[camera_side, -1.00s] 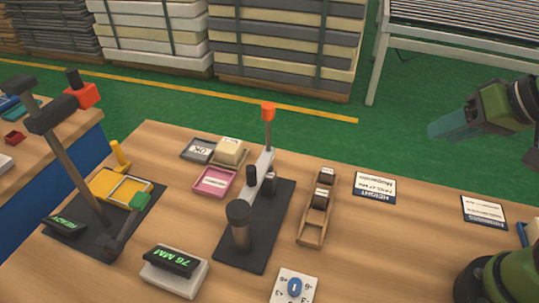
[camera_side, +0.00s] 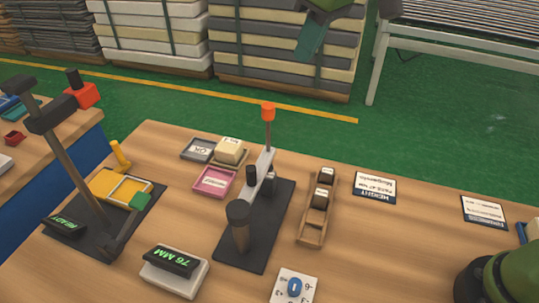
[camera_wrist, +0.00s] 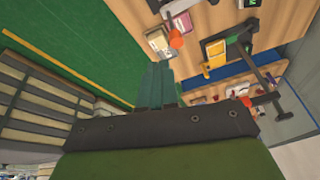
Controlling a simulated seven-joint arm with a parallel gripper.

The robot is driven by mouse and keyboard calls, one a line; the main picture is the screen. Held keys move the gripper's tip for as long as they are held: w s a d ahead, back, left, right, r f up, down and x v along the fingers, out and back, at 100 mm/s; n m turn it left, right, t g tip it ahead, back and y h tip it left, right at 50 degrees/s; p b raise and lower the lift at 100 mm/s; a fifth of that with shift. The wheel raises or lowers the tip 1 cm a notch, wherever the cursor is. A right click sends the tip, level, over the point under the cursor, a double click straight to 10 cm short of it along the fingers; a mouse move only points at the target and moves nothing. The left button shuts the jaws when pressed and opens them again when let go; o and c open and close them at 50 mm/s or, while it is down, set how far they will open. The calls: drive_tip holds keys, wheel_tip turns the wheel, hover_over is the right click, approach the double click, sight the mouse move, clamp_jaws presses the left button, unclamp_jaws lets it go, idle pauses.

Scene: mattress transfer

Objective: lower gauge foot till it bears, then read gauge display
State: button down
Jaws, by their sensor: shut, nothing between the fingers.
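A gauge stand (camera_side: 268,222) with a dark base, a pale arm and an upright rod with an orange knob (camera_side: 268,111) stands mid-table. The knob also shows in the wrist view (camera_wrist: 176,40). I cannot make out its foot clearly or whether it bears on anything. A display box (camera_side: 178,280) in front reads "76 MM" in green. My gripper (camera_side: 310,42) is high behind the table, in front of the stacked mattresses, away from the gauge. Its teal fingers (camera_wrist: 160,86) are shut and empty.
At left, a tall dark post fixture (camera_side: 70,160) holds a yellow frame; its small display (camera_side: 64,227) reads "READY". Trays (camera_side: 198,151), a wooden rack (camera_side: 316,215), a height card (camera_side: 374,187) and a blue-dial card (camera_side: 294,288) lie around. The table's right middle is mostly clear.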

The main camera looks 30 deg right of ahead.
sight(270, 106)
drive_tip(key=shift+a+r+n, duration=1.65)
drive_tip(key=shift+r+n, duration=0.05)
drive_tip(key=shift+r, duration=0.55)
drive_tip(key=shift+g, duration=0.4)
drive_tip(key=x, duration=1.2)
drive_tip(key=shift+d+f, duration=0.25)
drive_tip(key=shift+f, duration=0.45)
drive_tip(key=shift+f, duration=0.1)
drive_tip(key=shift+f, duration=0.85)
drive_tip(key=shift+r, duration=0.1)
